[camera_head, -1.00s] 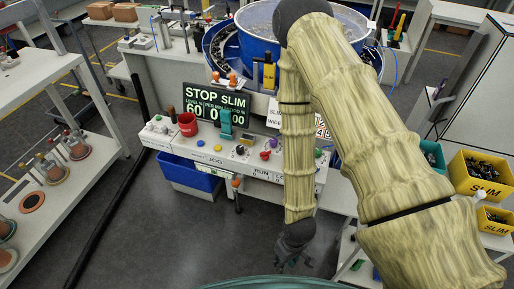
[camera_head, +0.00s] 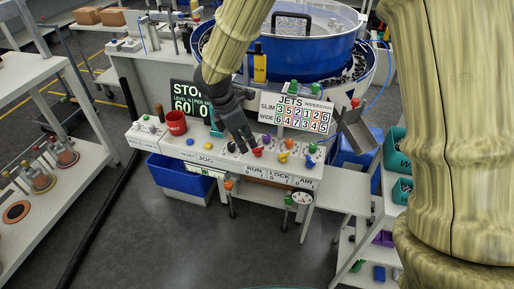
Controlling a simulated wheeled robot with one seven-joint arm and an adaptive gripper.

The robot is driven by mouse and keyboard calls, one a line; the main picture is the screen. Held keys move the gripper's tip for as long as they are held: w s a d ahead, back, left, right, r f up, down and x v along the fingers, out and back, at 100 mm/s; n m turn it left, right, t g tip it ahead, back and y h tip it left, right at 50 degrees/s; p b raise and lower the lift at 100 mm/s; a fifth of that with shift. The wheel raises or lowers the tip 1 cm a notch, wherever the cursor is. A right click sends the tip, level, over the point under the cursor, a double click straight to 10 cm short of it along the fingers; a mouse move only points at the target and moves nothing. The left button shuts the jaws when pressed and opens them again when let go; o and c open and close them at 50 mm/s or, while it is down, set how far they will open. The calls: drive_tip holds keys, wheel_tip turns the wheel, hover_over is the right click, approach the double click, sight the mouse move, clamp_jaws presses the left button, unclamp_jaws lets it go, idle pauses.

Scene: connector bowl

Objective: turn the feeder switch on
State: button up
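My gripper (camera_head: 243,136), dark grey, points down over the front control panel (camera_head: 204,152) from above. Its fingertips are close to a row of knobs, near a red knob (camera_head: 257,152). Contact and finger opening are too small to tell. I cannot tell which of these is the feeder switch; the gripper covers part of the row. A blue feeder bowl (camera_head: 297,50) stands behind the panel. The display (camera_head: 188,97) is partly hidden by my gripper and arm.
A red cup (camera_head: 176,123) stands on the panel's left part. A JETS number board (camera_head: 298,114) stands behind its right part. A metal chute (camera_head: 357,134) and teal bins (camera_head: 396,150) are at the right. Floor in front is clear.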

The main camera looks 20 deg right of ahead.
sight(257, 148)
wheel_tip(257, 148, up, 4)
drive_tip(key=w+h, duration=0.1)
drive_tip(key=w, duration=0.1)
drive_tip(key=shift+n, duration=0.4)
drive_tip(key=p+x, duration=0.1)
drive_tip(key=x, duration=1)
drive_tip(key=shift+d, duration=0.2)
clamp_jaws()
